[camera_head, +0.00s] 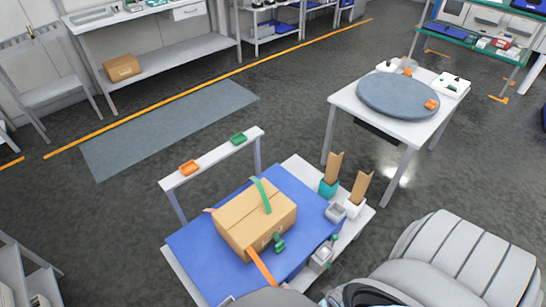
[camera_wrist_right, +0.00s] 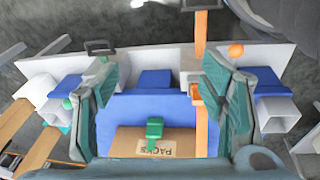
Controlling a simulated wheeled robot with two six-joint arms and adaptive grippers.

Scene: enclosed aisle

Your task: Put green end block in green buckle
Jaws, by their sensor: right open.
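A cardboard box (camera_head: 255,217) stands on the blue mat (camera_head: 196,244). A green strap (camera_head: 261,195) lies over the top of the box, its upper end sticking up. A green block-like piece (camera_head: 279,243) is at the box's front side; it also shows in the right wrist view (camera_wrist_right: 154,133), in front of the box's label. I cannot tell whether it is the end block or the buckle, and no other part is clearly either one. My right gripper (camera_wrist_right: 160,78) is open and empty, its fingers well apart, with the green piece seen between them. My left gripper is not in view.
An orange strap (camera_head: 262,266) hangs at the box's front. A raised shelf behind holds a green tray (camera_head: 239,138) and an orange tray (camera_head: 189,168). Holders with cardboard pieces (camera_head: 333,170) stand at the right. A white table (camera_head: 345,97) with a grey disc stands farther right.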

